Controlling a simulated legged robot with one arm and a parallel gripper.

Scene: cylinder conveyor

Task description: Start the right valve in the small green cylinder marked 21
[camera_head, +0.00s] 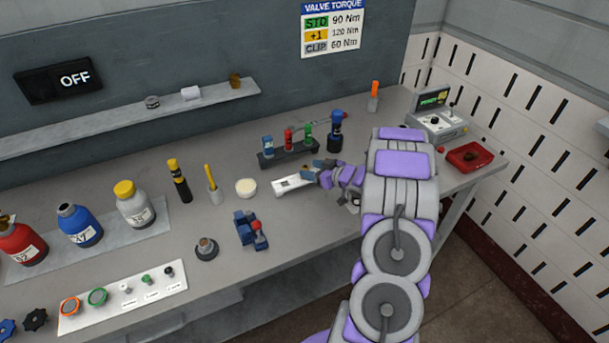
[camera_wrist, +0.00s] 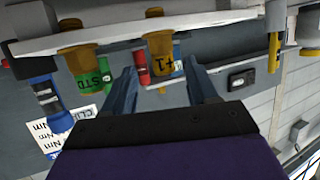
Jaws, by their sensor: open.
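I see no green cylinder marked 21 in either view. A red (camera_head: 22,245), a blue (camera_head: 80,228) and a grey cylinder with a yellow top (camera_head: 133,205) stand at the left of the bench. Loose valve parts, including a green ring (camera_head: 97,297) and a small green-topped valve (camera_head: 146,280), sit on a white board (camera_head: 120,305) in front. In the wrist view, a green tool marked STD (camera_wrist: 93,72) and a yellow one marked +1 (camera_wrist: 162,55) show upside down beyond my fingers.
A blue vise (camera_head: 248,230) and a white tray (camera_head: 293,185) lie mid-bench. A dark blue tool (camera_head: 336,132) stands right of the rack. A control box (camera_head: 438,122) and a red tray (camera_head: 470,157) are at the far right. The torque chart (camera_head: 333,28) hangs on the wall.

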